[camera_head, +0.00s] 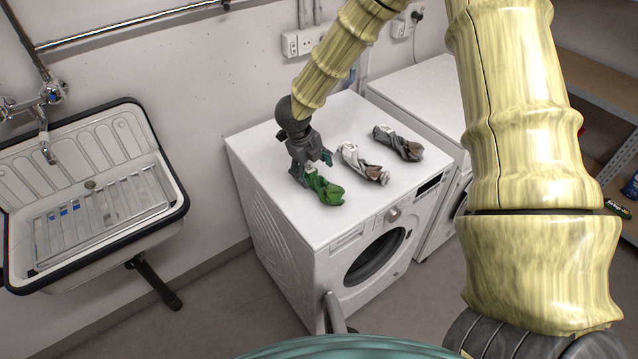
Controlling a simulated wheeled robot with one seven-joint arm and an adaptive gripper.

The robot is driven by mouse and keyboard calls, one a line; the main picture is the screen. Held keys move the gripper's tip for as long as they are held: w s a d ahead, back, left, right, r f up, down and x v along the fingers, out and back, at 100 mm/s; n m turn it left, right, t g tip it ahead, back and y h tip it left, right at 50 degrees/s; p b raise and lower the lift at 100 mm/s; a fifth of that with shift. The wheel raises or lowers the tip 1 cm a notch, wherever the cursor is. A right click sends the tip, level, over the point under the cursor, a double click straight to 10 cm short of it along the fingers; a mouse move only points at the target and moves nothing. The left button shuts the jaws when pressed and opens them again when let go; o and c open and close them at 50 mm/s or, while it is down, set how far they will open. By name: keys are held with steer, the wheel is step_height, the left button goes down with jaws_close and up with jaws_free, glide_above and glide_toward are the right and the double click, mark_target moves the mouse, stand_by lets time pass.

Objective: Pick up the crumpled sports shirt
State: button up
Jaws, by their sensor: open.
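Three crumpled cloths lie in a row on top of the front washing machine (262,192). The green one (326,190), with a small white patch, lies at the left. A white and brown one (362,164) lies in the middle, and a dark grey and brown one (398,143) at the right. I cannot tell for certain from their look which is the sports shirt. My gripper (312,172) is open, pointing down, at the far end of the green cloth. Its fingers hide part of that end; whether they touch it I cannot tell.
A second white machine (428,90) stands at the right behind the first. A sink (90,200) with a tap hangs on the left wall. Wall sockets (303,42) are behind my arm. Shelves (600,85) stand at the far right. The machine top's left part is bare.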

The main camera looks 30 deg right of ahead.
mark_target(315, 177)
steer(key=shift+s+d+f+p, duration=0.1)
steer(key=shift+f+p, duration=0.25)
steer(key=shift+f, duration=0.15)
steer(key=shift+p+x, duration=0.8)
steer(key=shift+x, duration=1.35)
steer(key=shift+c, duration=0.2)
steer(key=c, duration=1.1)
steer(key=shift+r, duration=0.15)
